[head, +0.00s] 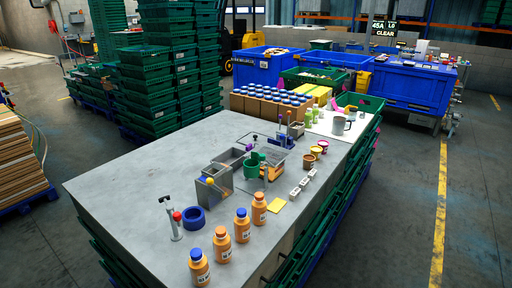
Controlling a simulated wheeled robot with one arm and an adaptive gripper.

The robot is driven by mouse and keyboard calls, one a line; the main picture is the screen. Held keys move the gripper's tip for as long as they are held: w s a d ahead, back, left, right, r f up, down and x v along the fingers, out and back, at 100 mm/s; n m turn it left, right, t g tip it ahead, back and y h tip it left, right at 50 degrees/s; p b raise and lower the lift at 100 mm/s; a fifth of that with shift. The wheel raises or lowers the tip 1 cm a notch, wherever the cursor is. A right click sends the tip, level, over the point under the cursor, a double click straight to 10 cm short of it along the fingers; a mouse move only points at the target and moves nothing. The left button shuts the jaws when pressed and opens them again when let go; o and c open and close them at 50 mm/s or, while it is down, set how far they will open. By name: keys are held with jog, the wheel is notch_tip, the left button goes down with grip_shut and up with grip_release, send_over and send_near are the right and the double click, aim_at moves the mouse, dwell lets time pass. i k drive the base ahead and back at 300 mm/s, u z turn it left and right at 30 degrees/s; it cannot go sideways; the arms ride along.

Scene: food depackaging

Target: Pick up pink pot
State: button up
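A short row of small round pots stands near the right edge of the grey table.
The grey table (130,170) has free room at its left. Orange bottles (242,225), a blue ring (193,217), metal bins (214,187), a green cup (251,167) and white blocks (295,193) stand on it. A grey mug (338,126) and blue-capped jars (270,104) are behind.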

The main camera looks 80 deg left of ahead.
aim_at(324, 144)
jog(key=u, duration=1.75)
jog(key=i, duration=3.5)
jog(key=u, duration=3.2)
